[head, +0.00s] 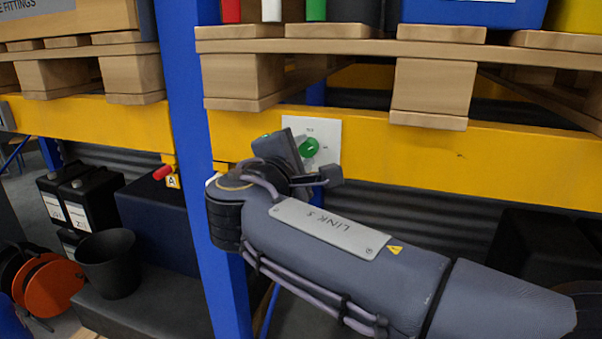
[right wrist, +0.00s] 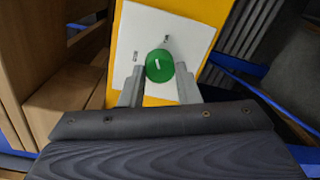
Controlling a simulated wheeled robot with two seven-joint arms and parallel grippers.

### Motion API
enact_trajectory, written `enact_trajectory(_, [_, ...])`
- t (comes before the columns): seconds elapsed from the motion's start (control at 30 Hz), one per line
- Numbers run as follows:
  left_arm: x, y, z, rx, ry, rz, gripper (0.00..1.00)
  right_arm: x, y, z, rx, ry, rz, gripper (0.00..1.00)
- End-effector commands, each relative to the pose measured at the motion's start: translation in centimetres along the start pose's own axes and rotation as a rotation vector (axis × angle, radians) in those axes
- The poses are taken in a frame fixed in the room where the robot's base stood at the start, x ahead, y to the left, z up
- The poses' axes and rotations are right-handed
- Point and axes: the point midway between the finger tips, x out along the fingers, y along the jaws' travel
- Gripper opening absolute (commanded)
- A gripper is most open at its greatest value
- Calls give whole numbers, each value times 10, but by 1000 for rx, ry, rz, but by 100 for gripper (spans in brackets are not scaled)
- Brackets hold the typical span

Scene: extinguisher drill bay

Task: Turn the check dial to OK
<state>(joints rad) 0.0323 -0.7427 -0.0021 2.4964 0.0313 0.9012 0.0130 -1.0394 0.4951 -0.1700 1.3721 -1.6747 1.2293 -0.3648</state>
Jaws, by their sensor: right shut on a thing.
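The check dial (head: 308,147) is a round green knob on a white plate (head: 326,129) fixed to the yellow rack beam. In the right wrist view the dial (right wrist: 160,66) shows a short white mark on its face, and small dark lettering, too small to read, sits on the plate (right wrist: 188,24) around it. My right gripper (right wrist: 160,78) has one finger on each side of the dial and is shut on it. In the head view my right forearm and wrist cover the plate's lower left part. My left gripper is not in view.
The yellow beam (head: 480,160) runs across the rack, with wooden pallets (head: 430,90) just above it. A blue upright (head: 190,110) stands left of my right wrist. A black bucket (head: 110,265) and dark boxes are at lower left.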

Motion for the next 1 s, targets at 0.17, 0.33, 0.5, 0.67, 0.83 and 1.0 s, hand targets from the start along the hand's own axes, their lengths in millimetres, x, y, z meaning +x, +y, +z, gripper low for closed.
enact_trajectory(0.17, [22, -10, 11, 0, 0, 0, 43, 0, -5, -2, 169, 8, -3, 6])
enact_trajectory(0.33, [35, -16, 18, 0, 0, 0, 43, 0, -4, -1, 312, 15, -3, 6])
enact_trajectory(0.5, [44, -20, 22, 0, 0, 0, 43, 0, -3, -1, 428, 20, -5, 6])
enact_trajectory(0.67, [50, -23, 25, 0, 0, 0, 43, 0, -2, 0, 505, 24, -6, 6])
enact_trajectory(0.83, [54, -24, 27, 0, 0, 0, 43, 0, -1, 0, 555, 26, -8, 6])
enact_trajectory(1.0, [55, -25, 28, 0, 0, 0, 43, 0, 0, 0, 577, 27, -9, 6])
